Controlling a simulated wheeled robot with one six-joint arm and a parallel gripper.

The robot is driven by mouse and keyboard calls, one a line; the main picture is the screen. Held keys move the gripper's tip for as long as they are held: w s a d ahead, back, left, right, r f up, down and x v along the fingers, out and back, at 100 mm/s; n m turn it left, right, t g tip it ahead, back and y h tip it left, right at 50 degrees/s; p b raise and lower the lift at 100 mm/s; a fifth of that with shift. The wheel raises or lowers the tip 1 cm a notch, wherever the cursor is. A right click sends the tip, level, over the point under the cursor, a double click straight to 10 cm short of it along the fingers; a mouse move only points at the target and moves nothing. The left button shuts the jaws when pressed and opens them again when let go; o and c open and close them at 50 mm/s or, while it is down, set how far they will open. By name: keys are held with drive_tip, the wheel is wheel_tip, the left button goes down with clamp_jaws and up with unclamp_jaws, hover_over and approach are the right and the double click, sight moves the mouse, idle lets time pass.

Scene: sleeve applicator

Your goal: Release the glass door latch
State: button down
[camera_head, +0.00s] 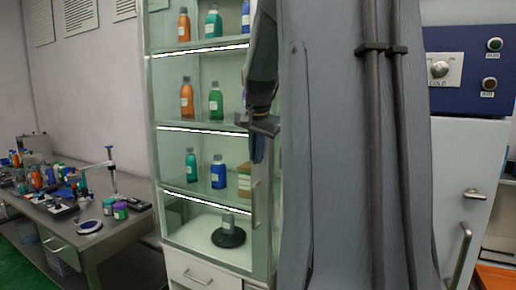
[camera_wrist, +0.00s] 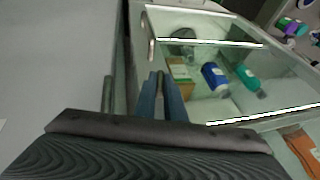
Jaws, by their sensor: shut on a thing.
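The glass-fronted cabinet (camera_head: 201,152) stands in the middle-left of the head view, with lit shelves of bottles. A slim upright handle (camera_head: 256,203) is on its right edge; its end also shows in the wrist view (camera_wrist: 151,48). My gripper (camera_head: 258,150) is at that edge, just above the visible part of the handle. In the wrist view, its blue fingers (camera_wrist: 160,92) are closed together on a thin dark piece, which looks like part of the handle. The fingers hide most of it. No separate latch can be made out, and I cannot tell whether the door is ajar.
My grey arm and column cover the middle of the head view. A workbench (camera_head: 98,233) with pipettes and small bottles stands at left. A white unit (camera_head: 465,165) with a blue control panel is at right. Inside the cabinet are bottles, a box (camera_wrist: 180,70) and a black stand.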

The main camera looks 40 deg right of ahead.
drive_tip(key=shift+w+a+n+g+h+p, duration=0.15)
drive_tip(key=shift+g+h+p, duration=0.15)
drive_tip(key=shift+g, duration=0.35)
drive_tip(key=shift+w+d+n+g+h+p, duration=0.1)
drive_tip(key=shift+n+g+h+p, duration=0.1)
drive_tip(key=shift+g+h, duration=0.35)
drive_tip(key=c, duration=1.8)
unclamp_jaws()
drive_tip(key=shift+c, duration=0.2)
drive_tip(key=shift+a+r, duration=0.1)
drive_tip(key=shift+r, duration=0.05)
drive_tip(key=b+v, duration=0.2)
drive_tip(key=v, duration=0.5)
drive_tip(key=shift+r, duration=0.35)
drive_tip(key=shift+y, duration=0.25)
